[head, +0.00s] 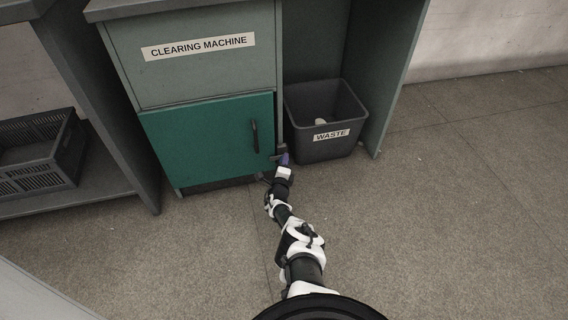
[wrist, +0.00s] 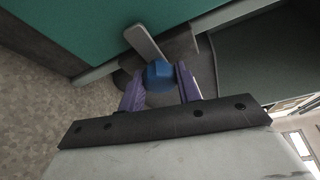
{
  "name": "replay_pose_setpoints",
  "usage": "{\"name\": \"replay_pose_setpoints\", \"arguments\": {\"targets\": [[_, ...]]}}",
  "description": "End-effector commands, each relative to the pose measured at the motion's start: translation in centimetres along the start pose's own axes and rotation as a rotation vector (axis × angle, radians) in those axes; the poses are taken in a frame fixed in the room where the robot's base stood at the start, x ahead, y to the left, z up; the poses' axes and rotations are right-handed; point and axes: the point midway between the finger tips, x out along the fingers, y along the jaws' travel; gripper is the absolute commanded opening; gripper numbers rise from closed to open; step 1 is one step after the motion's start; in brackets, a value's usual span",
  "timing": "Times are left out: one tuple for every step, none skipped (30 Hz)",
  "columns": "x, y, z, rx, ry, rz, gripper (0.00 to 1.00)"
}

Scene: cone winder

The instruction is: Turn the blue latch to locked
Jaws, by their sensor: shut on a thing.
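The blue latch (wrist: 159,76) shows in the wrist view as a blue knob with a grey lever (wrist: 145,43) beside it, close to the lower edge of the green door (wrist: 90,28). My gripper (wrist: 160,84) has its two purple fingers on either side of the blue knob and is shut on it. In the head view my gripper (head: 285,160) is at the lower right corner of the green door (head: 205,140), and the latch is mostly hidden there. The door, with a dark vertical handle (head: 255,136), looks shut. I cannot read the latch's position from any marking.
A dark waste bin (head: 300,125) stands right of the green door, close to my gripper. The cabinet's side panel (head: 390,80) is beyond it. A black crate (head: 30,160) sits on a low shelf at left. The floor in front is clear.

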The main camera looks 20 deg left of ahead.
Motion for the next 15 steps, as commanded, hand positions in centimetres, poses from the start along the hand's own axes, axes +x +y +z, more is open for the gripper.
{"name": "replay_pose_setpoints", "arguments": {"targets": [[0.09, -0.13, 0.02, -0.002, -0.001, -0.001, 0.11], [0.09, -0.13, 0.02, -0.002, -0.001, -0.001, 0.36], [0.09, -0.13, 0.02, -0.002, -0.001, -0.001, 0.41], [0.09, -0.12, 0.02, -0.002, -0.001, -0.001, 0.45], [0.08, -0.11, 0.01, -0.001, -0.001, -0.001, 0.49], [0.07, -0.1, 0.01, -0.001, -0.001, -0.001, 0.54], [0.07, -0.09, 0.0, -0.001, 0.0, -0.001, 0.55], [0.06, -0.08, 0.0, -0.001, 0.0, 0.0, 0.55], [0.05, -0.06, 0.0, -0.001, 0.0, 0.0, 0.55], [0.04, -0.06, -0.01, -0.001, 0.0, 0.0, 0.55], [0.04, -0.05, 0.0, 0.0, 0.0, 0.0, 0.55], [0.04, -0.04, -0.01, 0.0, 0.0, 0.0, 0.55], [0.03, -0.04, -0.01, 0.0, 0.0, 0.0, 0.55], [0.02, -0.04, -0.01, 0.0, 0.0, 0.0, 0.55], [-0.04, -0.07, -0.01, 0.0, 0.0, 0.0, 0.55]]}}
